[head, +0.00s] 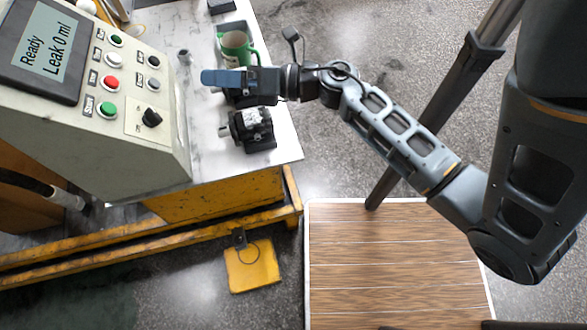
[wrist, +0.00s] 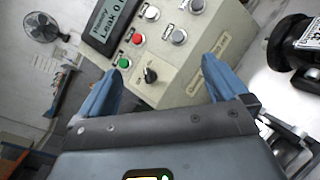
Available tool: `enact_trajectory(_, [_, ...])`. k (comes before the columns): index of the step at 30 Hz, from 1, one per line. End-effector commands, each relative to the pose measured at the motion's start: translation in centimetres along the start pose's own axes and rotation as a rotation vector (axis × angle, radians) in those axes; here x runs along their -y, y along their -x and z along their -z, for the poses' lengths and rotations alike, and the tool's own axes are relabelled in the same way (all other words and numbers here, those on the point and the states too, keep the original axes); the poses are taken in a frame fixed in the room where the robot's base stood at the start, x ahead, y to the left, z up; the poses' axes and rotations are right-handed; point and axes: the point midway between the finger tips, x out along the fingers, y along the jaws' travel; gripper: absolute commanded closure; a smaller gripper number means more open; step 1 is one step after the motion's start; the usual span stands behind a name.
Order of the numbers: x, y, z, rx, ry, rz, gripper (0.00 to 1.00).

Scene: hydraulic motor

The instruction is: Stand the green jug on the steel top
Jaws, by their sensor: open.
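The green jug (head: 236,47) stands on the pale steel top (head: 278,140), near its far right side in the head view. Its opening faces the camera and shows a light inside; its green handle is on the right. My gripper (head: 207,77) is over the steel top, just nearer than the jug, with its blue fingers pointing left. In the wrist view the two blue fingers of my gripper (wrist: 160,85) are spread wide with nothing between them. The jug does not show in the wrist view.
A control box (head: 105,130) with a screen and buttons stands left on the bench; the wrist view faces it (wrist: 175,75). A black motor (head: 250,130) sits on the top below my gripper. A wooden-slatted surface (head: 390,265) is at lower right. A fan (wrist: 42,28) is at left.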

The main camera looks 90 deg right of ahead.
Motion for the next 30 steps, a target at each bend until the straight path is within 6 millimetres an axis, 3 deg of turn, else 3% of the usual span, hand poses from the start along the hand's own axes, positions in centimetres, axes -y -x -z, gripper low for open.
enact_trajectory(1, [-2.5, 0.6, 1.7, -0.008, -0.137, -0.050, 0.00])
enact_trajectory(3, [-5.7, 1.5, 3.2, -0.006, -0.357, -0.108, 0.00])
enact_trajectory(6, [-9.3, 3.2, 5.0, -0.017, -0.689, -0.150, 0.00])
enact_trajectory(12, [-14.1, 7.7, 8.1, -0.057, -1.397, -0.086, 0.00])
enact_trajectory(18, [-16.4, 12.3, 10.9, -0.058, -2.003, 0.144, 0.00])
enact_trajectory(21, [-17.1, 14.0, 11.9, -0.041, -2.191, 0.249, 0.00])
enact_trajectory(25, [-17.5, 15.1, 12.6, -0.022, -2.311, 0.327, 0.00])
enact_trajectory(30, [-17.5, 15.3, 12.7, -0.017, -2.335, 0.341, 0.00])
